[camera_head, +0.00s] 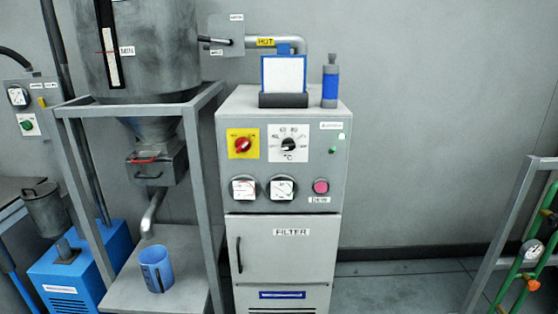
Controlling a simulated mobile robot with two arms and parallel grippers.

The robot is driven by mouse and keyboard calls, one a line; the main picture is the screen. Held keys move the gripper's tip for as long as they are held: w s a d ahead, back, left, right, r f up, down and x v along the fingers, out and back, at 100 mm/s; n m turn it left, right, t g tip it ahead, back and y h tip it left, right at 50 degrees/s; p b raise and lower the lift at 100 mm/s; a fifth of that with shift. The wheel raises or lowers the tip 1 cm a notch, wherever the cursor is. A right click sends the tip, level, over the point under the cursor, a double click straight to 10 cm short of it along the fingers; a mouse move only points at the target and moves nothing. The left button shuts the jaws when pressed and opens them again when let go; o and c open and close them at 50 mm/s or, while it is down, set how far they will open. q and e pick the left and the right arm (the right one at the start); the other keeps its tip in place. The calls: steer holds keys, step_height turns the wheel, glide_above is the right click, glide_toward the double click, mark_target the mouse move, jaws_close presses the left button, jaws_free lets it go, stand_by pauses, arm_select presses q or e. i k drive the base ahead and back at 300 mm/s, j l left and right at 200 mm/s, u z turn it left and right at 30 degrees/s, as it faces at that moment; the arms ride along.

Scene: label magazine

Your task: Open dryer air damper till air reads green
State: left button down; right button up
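The dryer cabinet (330,150) stands in the middle, grey with a control panel on top. Two round gauges, a left one (243,188) and a right one (283,188), sit low on the panel; their needles and colour zones are too small to read surely. Above and behind, a grey plate (231,50) with small unreadable labels sits on the pipe run, with a dark-tipped lever (207,40) pointing left; it may be the air damper. The pipe (291,41) beside it carries a yellow HOT label (265,42). Neither of my grippers is in view.
A metal hopper (155,50) on a frame stands left of the dryer, with a blue cup (156,270) on its shelf. A blue-white holder (283,76) and a blue bottle (330,82) stand on the dryer. Green pipes (513,268) are at right. Floor right of the dryer is clear.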

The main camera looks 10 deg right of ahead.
mark_target(201, 38)
steer(key=i+l+u, duration=0.1)
steer(key=i+l, duration=0.2)
steer(key=i, duration=0.15)
steer(key=i+l, duration=0.3)
steer(key=i, duration=0.15)
steer(key=u, duration=0.05)
